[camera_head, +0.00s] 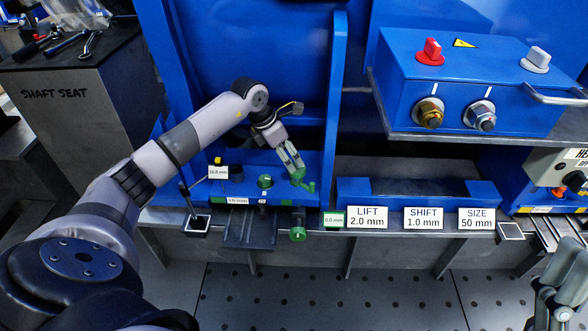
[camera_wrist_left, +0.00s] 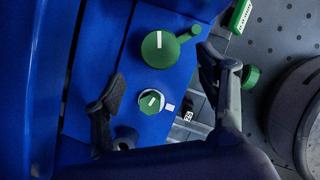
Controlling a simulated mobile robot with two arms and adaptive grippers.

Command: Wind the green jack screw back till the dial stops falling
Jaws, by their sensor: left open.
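A green crank (camera_head: 299,177) with a side handle stands on the blue bench unit; its white mark shows in the left wrist view (camera_wrist_left: 160,47). A green hex-topped knob (camera_head: 265,181) with a white mark stands beside it, and also shows in the left wrist view (camera_wrist_left: 151,101). Another green knob (camera_head: 298,233) sits lower on the front edge. I cannot tell which is the jack screw. Two readouts show, about 10.0 mm (camera_head: 218,172) and green 0.0 mm (camera_head: 334,219). My left gripper (camera_head: 291,160) is open at the crank, its fingers (camera_wrist_left: 163,98) either side of the hex knob. My right gripper (camera_head: 560,285) is at lower right.
A blue control box (camera_head: 470,80) with red and grey knobs hangs at upper right. Labels LIFT 2.0 mm (camera_head: 369,217), SHIFT 1.0 mm (camera_head: 424,218) and SIZE 50 mm (camera_head: 477,218) line the front edge. Blue uprights (camera_head: 334,90) flank my left arm. A shaft seat cabinet (camera_head: 75,100) stands left.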

